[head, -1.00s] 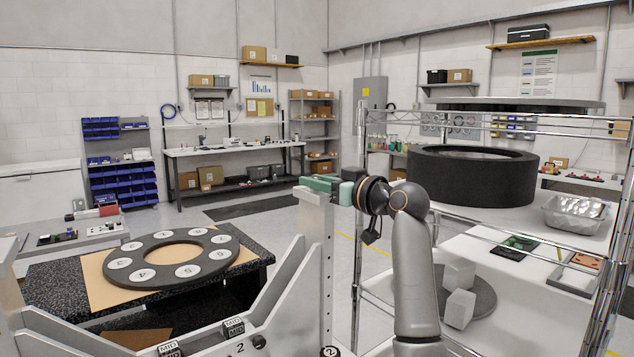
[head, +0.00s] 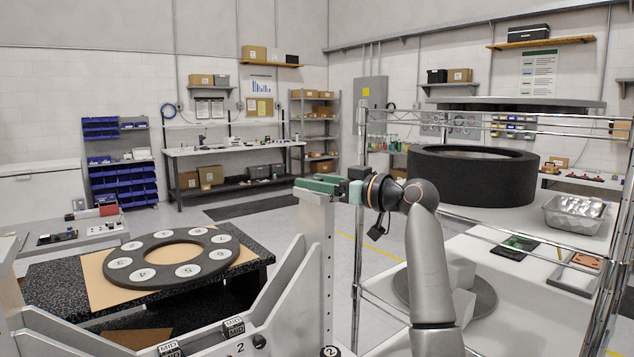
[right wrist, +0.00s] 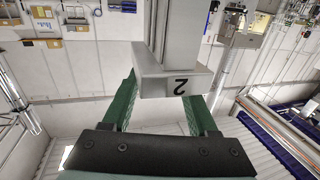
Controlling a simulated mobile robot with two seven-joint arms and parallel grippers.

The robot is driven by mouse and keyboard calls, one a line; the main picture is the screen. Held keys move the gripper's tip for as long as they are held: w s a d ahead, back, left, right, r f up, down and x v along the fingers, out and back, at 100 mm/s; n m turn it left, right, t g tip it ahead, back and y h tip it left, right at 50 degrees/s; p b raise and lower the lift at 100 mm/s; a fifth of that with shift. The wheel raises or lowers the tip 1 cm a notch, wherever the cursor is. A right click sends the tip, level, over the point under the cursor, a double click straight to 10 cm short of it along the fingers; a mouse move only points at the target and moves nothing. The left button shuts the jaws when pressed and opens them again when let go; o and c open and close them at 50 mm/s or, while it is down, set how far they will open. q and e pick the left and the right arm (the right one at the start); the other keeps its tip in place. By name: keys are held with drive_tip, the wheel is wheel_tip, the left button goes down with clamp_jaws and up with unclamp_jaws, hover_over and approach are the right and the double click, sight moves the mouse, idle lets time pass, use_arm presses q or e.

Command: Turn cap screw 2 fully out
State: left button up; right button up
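A pale fixture post (head: 314,245) marked "2" stands front centre in the head view; its marked end also shows in the right wrist view (right wrist: 178,84). My right gripper (head: 318,184) is at the post's top, with its green fingers pointing left. In the right wrist view the two fingers are well apart, one on each side of the post's end, which hides their tips. I see nothing held between them. I cannot make out cap screw 2. A small round part marked "2" (head: 330,351) is at the bottom edge. My left gripper is not in view.
A dark ring with numbered white discs (head: 115,262) lies on a table at left. Pale sloping fixture arms (head: 275,300) fill the front. Floor shows clear behind the post.

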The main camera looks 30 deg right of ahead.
drive_tip(key=shift+s, duration=0.1)
drive_tip(key=shift+s+d, duration=0.2)
drive_tip(key=shift+s, duration=0.1)
drive_tip(key=b+v, duration=0.4)
drive_tip(key=v, duration=0.7)
drive_tip(key=shift+s, duration=0.3)
drive_tip(key=shift+d, duration=0.1)
